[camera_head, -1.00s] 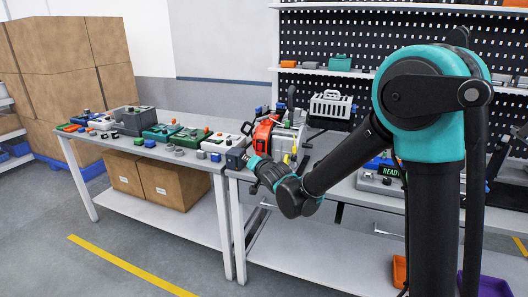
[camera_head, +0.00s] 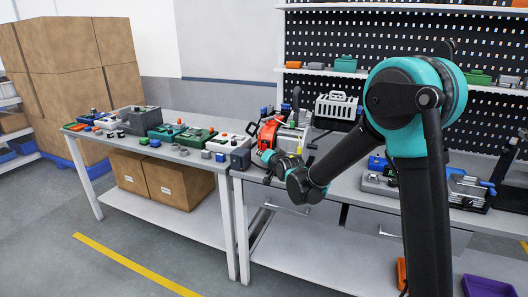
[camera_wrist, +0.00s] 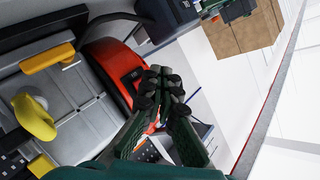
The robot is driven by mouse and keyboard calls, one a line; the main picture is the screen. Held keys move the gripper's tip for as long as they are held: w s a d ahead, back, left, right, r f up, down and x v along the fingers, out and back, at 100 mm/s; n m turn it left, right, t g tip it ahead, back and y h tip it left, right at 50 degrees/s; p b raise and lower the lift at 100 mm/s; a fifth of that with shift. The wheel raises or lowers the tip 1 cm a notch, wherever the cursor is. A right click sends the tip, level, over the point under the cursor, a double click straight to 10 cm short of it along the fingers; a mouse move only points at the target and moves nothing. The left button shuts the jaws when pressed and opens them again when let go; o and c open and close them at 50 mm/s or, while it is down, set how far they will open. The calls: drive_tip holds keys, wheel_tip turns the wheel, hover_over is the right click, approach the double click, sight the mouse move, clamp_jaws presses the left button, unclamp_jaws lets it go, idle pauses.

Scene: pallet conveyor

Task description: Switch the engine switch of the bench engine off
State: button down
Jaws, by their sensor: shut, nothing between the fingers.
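The bench engine (camera_head: 268,135), with a red cover and a grey body, stands on the workbench left of the arm. In the wrist view its red cover (camera_wrist: 104,58) curves beside the grey finned body (camera_wrist: 72,112). A small dark plate (camera_wrist: 133,75) sits on the red cover near my fingertips; I cannot make out a switch position. My gripper (camera_wrist: 160,84) is shut and empty, its tips in front of the cover's right edge. I cannot tell if they touch.
A yellow knob (camera_wrist: 34,118) and a yellow handle (camera_wrist: 47,58) stick out near the engine. Several switch boxes line the left table (camera_head: 110,146). A grey caged unit (camera_head: 336,106) stands behind to the right.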

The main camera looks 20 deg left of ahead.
drive_tip(key=shift+w, duration=0.6)
idle(1.1)
drive_tip(key=shift+w+d+f, duration=0.1)
drive_tip(key=shift+w, duration=0.3)
drive_tip(key=shift+w, duration=0.3)
idle(0.5)
drive_tip(key=shift+s, duration=0.1)
drive_tip(key=shift+s, duration=0.65)
drive_tip(key=shift+s+a+r, duration=0.15)
drive_tip(key=shift+s+r, duration=0.05)
drive_tip(key=shift+s, duration=1.05)
drive_tip(key=shift+s+a+r, duration=0.1)
drive_tip(key=shift+s+r, duration=0.1)
drive_tip(key=shift+s, duration=1.05)
drive_tip(key=shift+d, duration=0.1)
